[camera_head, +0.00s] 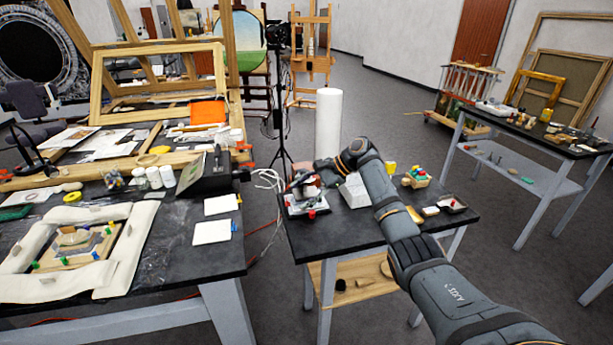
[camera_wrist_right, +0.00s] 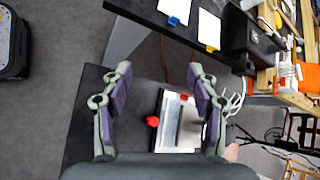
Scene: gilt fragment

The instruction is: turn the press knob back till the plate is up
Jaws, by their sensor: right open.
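The press (camera_head: 305,206) stands at the left end of the small black table, with a pale base and a red knob (camera_head: 311,214) at its front. In the right wrist view the press (camera_wrist_right: 178,124) shows a pale metal block on a white base, and the red knob (camera_wrist_right: 153,121) sticks out to its left. My right gripper (camera_wrist_right: 160,72) is open and empty, its two fingers spread to either side of the knob and most of the press in that view. In the head view my right gripper (camera_head: 302,180) partly hides the press. I cannot tell the plate's height. My left gripper is not in view.
On the small table (camera_head: 345,235), a pale block (camera_head: 353,191) stands right of the press; a tray with coloured pieces (camera_head: 416,178) and small dishes lie further right. A tall white cylinder (camera_head: 328,122) stands behind. The cluttered large table (camera_head: 215,262) is left, across a gap with cables.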

